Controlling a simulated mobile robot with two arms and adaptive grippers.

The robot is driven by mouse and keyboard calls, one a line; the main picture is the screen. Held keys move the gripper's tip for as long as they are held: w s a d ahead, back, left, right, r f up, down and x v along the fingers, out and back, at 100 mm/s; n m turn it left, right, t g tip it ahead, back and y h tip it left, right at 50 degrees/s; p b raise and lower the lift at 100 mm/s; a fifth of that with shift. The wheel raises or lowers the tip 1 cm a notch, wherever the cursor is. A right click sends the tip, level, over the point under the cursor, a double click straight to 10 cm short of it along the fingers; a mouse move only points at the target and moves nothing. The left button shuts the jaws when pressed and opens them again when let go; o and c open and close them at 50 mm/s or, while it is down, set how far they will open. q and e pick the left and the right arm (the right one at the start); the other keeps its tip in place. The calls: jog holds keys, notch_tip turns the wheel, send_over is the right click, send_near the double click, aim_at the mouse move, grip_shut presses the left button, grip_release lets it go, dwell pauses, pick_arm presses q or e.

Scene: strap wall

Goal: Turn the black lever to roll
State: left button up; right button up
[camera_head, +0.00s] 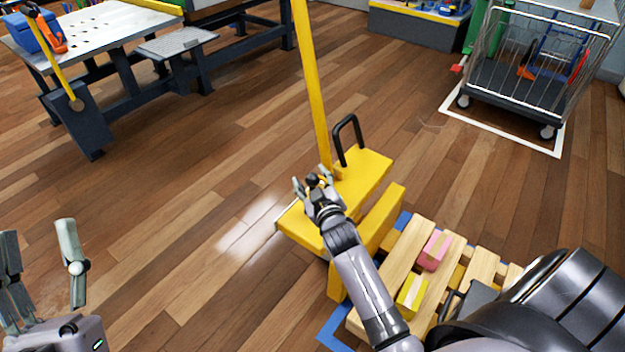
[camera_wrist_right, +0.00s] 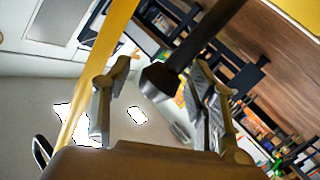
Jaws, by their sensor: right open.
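The black lever shows as a dark knob (camera_head: 313,180) between the fingers of my right gripper (camera_head: 315,186) in the head view. In the right wrist view the lever (camera_wrist_right: 195,45) is a dark rod slanting down from the top, its thicker end between the two open fingers (camera_wrist_right: 158,88). No clear contact with the fingers shows. The lever sits by the yellow machine base (camera_head: 365,175) with its tall yellow post (camera_head: 312,90); its mount is partly hidden by my gripper. My left gripper (camera_head: 42,250) is open and empty at the lower left, far from the lever.
A black loop handle (camera_head: 347,132) stands behind the lever. A wooden pallet (camera_head: 480,268) with a pink box (camera_head: 435,250) and a yellow box (camera_head: 411,292) lies at the lower right. A wire cart (camera_head: 540,70) and a workbench (camera_head: 95,30) stand farther back. The floor at left is clear.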

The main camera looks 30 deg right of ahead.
jog(key=v, duration=1.2)
jog(key=shift+a+r, duration=0.1)
